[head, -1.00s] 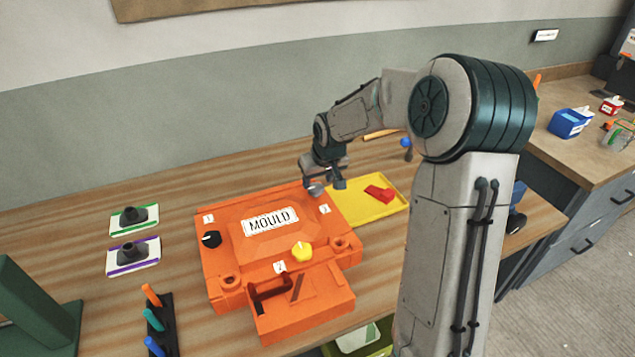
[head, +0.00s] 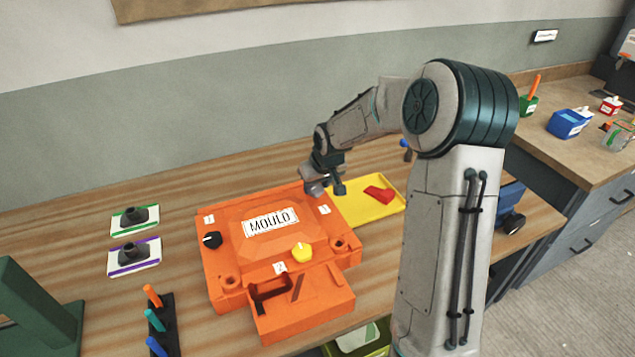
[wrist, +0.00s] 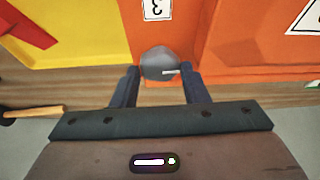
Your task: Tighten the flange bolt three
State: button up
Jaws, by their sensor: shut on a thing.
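The orange mould (head: 228,264) lies on the wooden bench, with a "MOULD" label on its top. Flange bolt three is a grey knob (wrist: 160,63) with a white pointer mark, beside the "3" label (wrist: 157,9) in the wrist view. My gripper (wrist: 160,82) is shut on this grey knob, one finger on each side. In the head view my gripper (head: 325,190) is at the mould's back right corner and mostly hides the grey knob. A black knob (head: 212,239) sits by label 1 and a yellow knob (head: 302,253) by label 2.
A yellow tray (head: 357,214) with a red piece (head: 379,194) lies right of the mould. An orange drawer-like box (head: 305,318) sticks out in front. A rack (head: 168,340) with coloured pegs stands front left. Two dark fittings on cards lie at left.

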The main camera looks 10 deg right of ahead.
jog(key=shift+n, duration=0.3)
jog(key=o, duration=0.7)
jog(key=v, duration=1.4)
jog(key=shift+b, duration=0.35)
jog(key=shift+d, duration=0.1)
jog(key=s+a+m+g+h, duration=0.1)
jog(key=s+m, duration=0.2)
jog(key=s, duration=2.4)
jog(key=shift+s+a+f, duration=0.2)
jog(key=shift+s+f, duration=0.2)
jog(key=shift+f, duration=0.05)
